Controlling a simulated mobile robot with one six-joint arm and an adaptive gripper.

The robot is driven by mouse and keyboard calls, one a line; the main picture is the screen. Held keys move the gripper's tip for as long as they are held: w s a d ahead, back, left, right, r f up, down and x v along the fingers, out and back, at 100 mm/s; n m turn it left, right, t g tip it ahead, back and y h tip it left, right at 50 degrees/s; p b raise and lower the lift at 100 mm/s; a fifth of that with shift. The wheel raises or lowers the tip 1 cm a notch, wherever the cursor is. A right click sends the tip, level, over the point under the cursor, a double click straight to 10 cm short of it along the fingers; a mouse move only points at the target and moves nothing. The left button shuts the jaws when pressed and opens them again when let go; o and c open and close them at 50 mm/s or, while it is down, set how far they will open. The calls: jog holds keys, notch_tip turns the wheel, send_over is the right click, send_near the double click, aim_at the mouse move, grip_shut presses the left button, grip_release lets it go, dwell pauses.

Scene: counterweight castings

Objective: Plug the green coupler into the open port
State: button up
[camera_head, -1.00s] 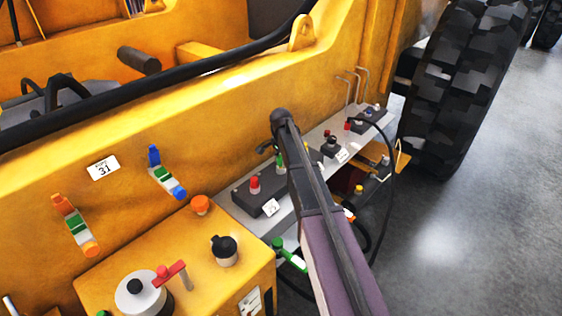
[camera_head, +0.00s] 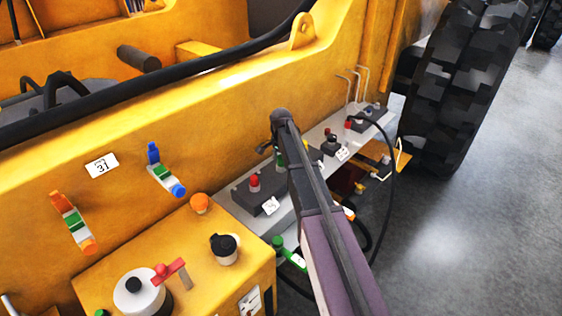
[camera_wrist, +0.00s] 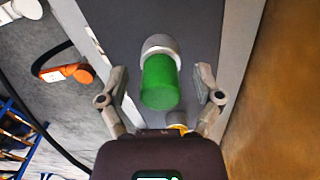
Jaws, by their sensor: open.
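In the wrist view my gripper (camera_wrist: 161,75) is open, with one finger on each side of a green cylinder (camera_wrist: 160,84). A pale metal collar (camera_wrist: 160,44) sits at the cylinder's far end. Gaps show between both fingers and the cylinder. I cannot tell whether this is a cap or a coupler. In the head view my gripper (camera_head: 272,145) is over the dark port block, partly hidden by my arm, with a green piece (camera_head: 280,160) beside it. A green coupler (camera_head: 278,243) with a white tag hangs lower, near the grey rail's edge. No open port is clearly visible.
The dark block (camera_head: 243,199) carries a red cap (camera_head: 254,182). More small blocks stand along the grey rail (camera_head: 318,131). A black hose (camera_head: 391,190) loops at right. An orange coupler (camera_wrist: 68,73) is left in the wrist view. A yellow box (camera_head: 190,245) stands at front.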

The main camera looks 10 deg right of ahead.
aim_at(280, 157)
jog(key=shift+r, duration=0.1)
notch_tip(280, 157, up, 9)
jog(key=p, duration=0.9)
jog(key=shift+r, duration=0.15)
jog(key=shift+a, duration=0.1)
dwell(0.9)
jog(key=s+f+n+b, duration=0.2)
jog(key=s+n, duration=1)
jog(key=s, duration=1.7)
jog(key=shift+a+f+n+b, duration=0.3)
jog(key=shift+a+f+b, duration=0.15)
jog(key=shift+f, duration=0.2)
